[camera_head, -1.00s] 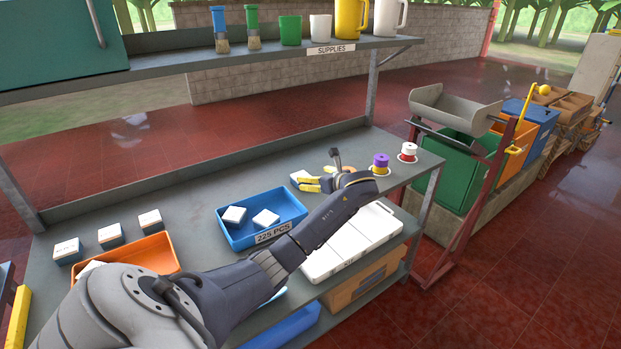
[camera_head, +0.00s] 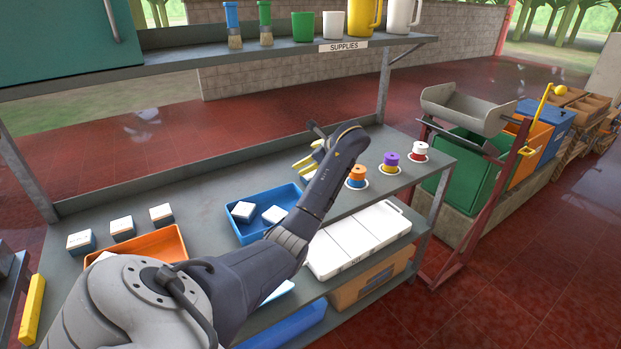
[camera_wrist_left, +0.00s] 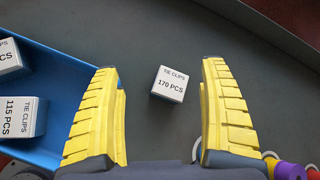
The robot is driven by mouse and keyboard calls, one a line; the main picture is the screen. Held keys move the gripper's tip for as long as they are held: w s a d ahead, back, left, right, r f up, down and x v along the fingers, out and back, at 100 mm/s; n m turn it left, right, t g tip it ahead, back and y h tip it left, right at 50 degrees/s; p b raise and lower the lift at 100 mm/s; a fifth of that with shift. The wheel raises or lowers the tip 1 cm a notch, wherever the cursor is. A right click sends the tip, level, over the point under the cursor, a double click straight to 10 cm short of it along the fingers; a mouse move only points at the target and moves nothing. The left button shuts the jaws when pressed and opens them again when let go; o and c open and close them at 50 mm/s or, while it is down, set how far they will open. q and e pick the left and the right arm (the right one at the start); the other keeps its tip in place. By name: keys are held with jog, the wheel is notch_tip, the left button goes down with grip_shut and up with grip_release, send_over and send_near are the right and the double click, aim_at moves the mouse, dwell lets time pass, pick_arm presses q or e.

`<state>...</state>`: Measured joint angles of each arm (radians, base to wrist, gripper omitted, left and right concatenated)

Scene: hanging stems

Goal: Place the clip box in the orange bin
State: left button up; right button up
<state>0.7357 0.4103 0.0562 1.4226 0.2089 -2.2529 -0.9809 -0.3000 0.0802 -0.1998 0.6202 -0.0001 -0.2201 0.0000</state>
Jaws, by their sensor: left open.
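A white-topped clip box (camera_wrist_left: 168,84), labelled TIE CLIPS 170 PCS, sits on the grey bench in the left wrist view. My left gripper (camera_wrist_left: 160,66) is open, with a yellow finger on either side of the box and a gap to each. In the head view the left gripper (camera_head: 305,162) is over the back of the bench, partly behind its own arm, and this box is hidden there. An orange bin (camera_head: 172,240) lies at the left of the bench, partly covered by my arm, with a white box in it. My right gripper is not in view.
A blue bin (camera_head: 243,233) with two boxes stands close beside the gripper. Three boxes (camera_head: 122,228) line up behind the orange bin. Several spools (camera_head: 391,160) stand at the right. The supplies shelf (camera_head: 300,48) hangs above. Another orange container (camera_head: 532,155) stands off the bench.

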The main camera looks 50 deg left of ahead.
pick_arm(q)
jog(key=s+a+r+n+h, duration=0.35)
jog(key=a+n+h, duration=0.2)
jog(key=n, duration=0.25)
jog(key=n+t+h, duration=0.4)
jog(key=h, duration=0.2)
send_near(311, 175)
jog(key=x, duration=0.3)
jog(key=a+x, duration=0.1)
jog(key=shift+w+d+f, duration=0.1)
jog(key=shift+w+f, duration=0.2)
jog(key=shift+a+x, duration=0.15)
jog(key=shift+x, duration=1.45)
jog(key=shift+a+x, duration=0.15)
jog(key=shift+x, duration=1.5)
jog(key=shift+w, duration=0.1)
jog(key=shift+d+r, duration=0.1)
jog(key=c, duration=1.4)
